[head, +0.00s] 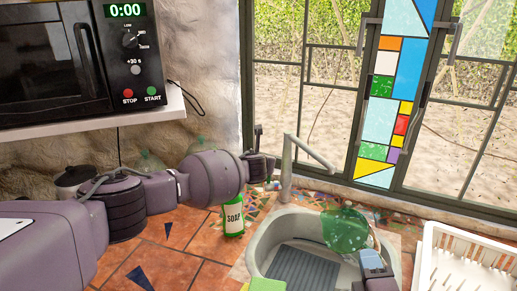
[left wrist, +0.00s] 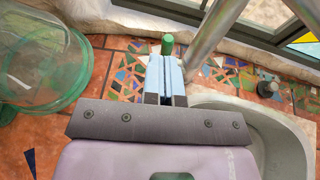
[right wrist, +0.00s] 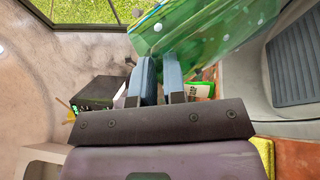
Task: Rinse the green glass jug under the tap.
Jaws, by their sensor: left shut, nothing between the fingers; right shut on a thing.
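The green glass jug (head: 345,230) is tilted over the sink (head: 262,250), below the end of the tap spout (head: 315,154). My right gripper (head: 372,258) is shut on the jug; the right wrist view shows the jug (right wrist: 215,30) at its fingertips (right wrist: 161,75). How it is gripped is not clear. My left gripper (head: 268,172) is beside the tap post (head: 287,170). In the left wrist view its fingers (left wrist: 167,72) are shut and empty, with a green knob (left wrist: 167,44) just beyond their tips. I see no clear water stream.
A green soap bottle (head: 233,217) stands left of the sink. A white dish rack (head: 460,262) is to its right. Another clear green glass vessel (left wrist: 40,62) stands on the counter in the left wrist view. A yellow sponge (right wrist: 264,155) shows in the right wrist view.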

